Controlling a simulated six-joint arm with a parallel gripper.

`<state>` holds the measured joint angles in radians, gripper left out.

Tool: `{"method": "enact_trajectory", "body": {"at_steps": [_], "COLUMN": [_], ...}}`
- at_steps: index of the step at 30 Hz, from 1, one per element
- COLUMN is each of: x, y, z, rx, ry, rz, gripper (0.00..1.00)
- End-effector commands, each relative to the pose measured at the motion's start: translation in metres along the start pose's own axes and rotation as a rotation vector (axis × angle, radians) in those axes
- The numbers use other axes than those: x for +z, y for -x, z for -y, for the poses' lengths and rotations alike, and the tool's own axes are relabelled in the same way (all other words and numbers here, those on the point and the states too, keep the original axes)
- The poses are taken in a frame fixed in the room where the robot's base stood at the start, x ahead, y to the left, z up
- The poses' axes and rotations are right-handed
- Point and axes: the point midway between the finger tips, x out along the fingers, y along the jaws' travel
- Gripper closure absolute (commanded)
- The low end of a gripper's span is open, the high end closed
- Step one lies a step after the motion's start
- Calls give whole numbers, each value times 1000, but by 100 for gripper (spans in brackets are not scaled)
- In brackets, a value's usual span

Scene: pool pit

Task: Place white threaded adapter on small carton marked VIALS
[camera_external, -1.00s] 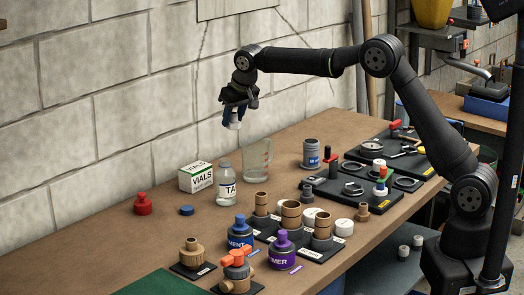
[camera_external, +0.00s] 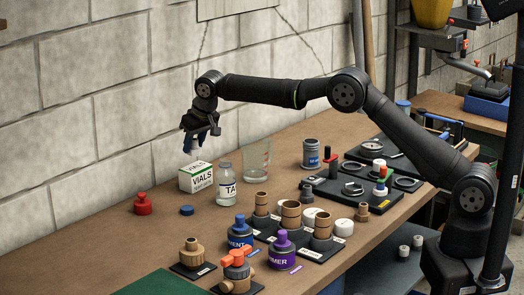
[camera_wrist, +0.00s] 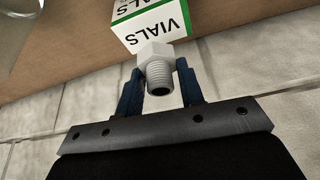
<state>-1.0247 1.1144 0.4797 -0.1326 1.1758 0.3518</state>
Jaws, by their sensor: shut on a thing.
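The white threaded adapter (camera_wrist: 157,72) has a hexagonal head and a threaded end that points toward the wrist camera. My gripper (camera_wrist: 159,82) is shut on it, with one blue finger on each side. In the external view my gripper (camera_external: 196,148) hangs above the small carton marked VIALS (camera_external: 196,179), and the adapter is only partly seen between the fingers. The carton is white with green edges and stands on the bench near the wall. The carton also shows in the wrist view (camera_wrist: 151,22), just past the adapter's head. The adapter looks apart from the carton.
A clear labelled bottle (camera_external: 226,187) and a glass beaker (camera_external: 257,158) stand close to the carton's right. A red bottle (camera_external: 142,204) and a blue cap (camera_external: 187,210) lie in front. The block wall (camera_external: 90,110) is close behind.

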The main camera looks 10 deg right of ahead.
Motion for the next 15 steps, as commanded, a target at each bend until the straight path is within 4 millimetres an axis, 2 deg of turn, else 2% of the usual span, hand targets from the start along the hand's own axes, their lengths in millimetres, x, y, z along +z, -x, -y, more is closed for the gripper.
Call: {"method": "enact_trajectory", "body": {"at_steps": [8,15], "x": [15,15], "y": [-33,-36], "z": [0,0], "rx": [1,0], "ry": [1,1], "rz": [3,0], "gripper": [88,88]}}
